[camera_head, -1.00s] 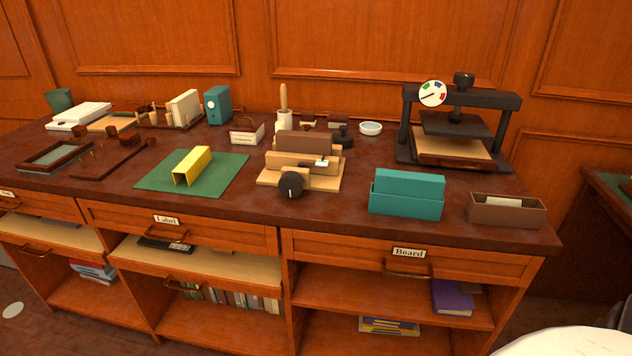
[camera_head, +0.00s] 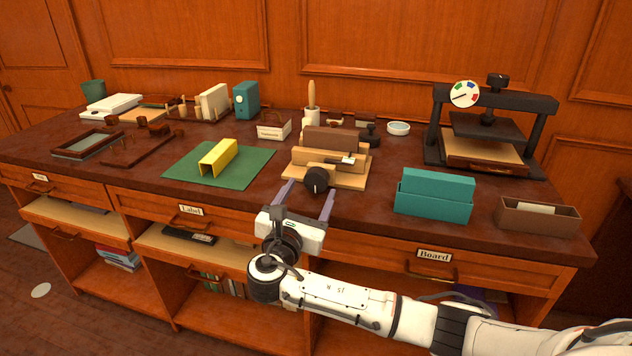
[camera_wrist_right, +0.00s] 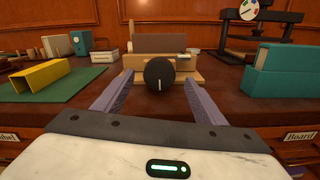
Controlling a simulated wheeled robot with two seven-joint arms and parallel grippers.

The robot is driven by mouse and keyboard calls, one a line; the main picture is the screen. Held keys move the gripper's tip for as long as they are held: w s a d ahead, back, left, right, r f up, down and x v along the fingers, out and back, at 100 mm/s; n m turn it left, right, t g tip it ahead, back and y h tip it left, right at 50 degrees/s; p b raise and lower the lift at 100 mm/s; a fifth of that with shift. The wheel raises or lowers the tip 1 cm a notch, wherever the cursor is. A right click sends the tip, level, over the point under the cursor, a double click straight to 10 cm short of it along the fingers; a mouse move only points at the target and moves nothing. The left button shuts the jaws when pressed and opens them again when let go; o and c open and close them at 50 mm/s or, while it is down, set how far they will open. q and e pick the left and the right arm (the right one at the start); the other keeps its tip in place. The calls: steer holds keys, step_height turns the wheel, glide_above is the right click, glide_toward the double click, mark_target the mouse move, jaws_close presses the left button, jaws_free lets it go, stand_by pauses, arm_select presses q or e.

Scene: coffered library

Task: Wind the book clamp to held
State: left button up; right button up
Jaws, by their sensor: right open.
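The book clamp (camera_head: 298,172) is a light wooden block set on the worktop, with a brown book (camera_head: 335,139) standing in it. Its black round knob (camera_head: 316,180) with a white mark faces the front. In the right wrist view the knob (camera_wrist_right: 159,73) is centred between and beyond the fingers, its white mark pointing roughly down. My right gripper (camera_head: 306,191) is open and empty, its two purple-grey fingers pointing at the knob from the front, apart from it. The fingers also show in the right wrist view (camera_wrist_right: 157,92). My left gripper is not in view.
A yellow folded cover (camera_head: 218,158) lies on a green mat (camera_head: 252,168) to the left. A teal box (camera_head: 433,203) and a brown tray (camera_head: 538,219) stand to the right. A black press with a dial (camera_head: 465,94) stands at the back right.

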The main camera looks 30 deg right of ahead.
mark_target(316, 182)
steer(key=x, duration=0.6)
steer(key=c, duration=1)
steer(key=m, duration=0.4)
steer(key=shift+s+f+m+b, duration=0.1)
steer(key=shift+m+b, duration=0.2)
steer(key=shift+b, duration=0.05)
steer(key=shift+c, duration=0.2)
steer(key=o, duration=1)
steer(key=shift+o, duration=0.2)
steer(key=v, duration=1)
steer(key=shift+s+a, duration=0.1)
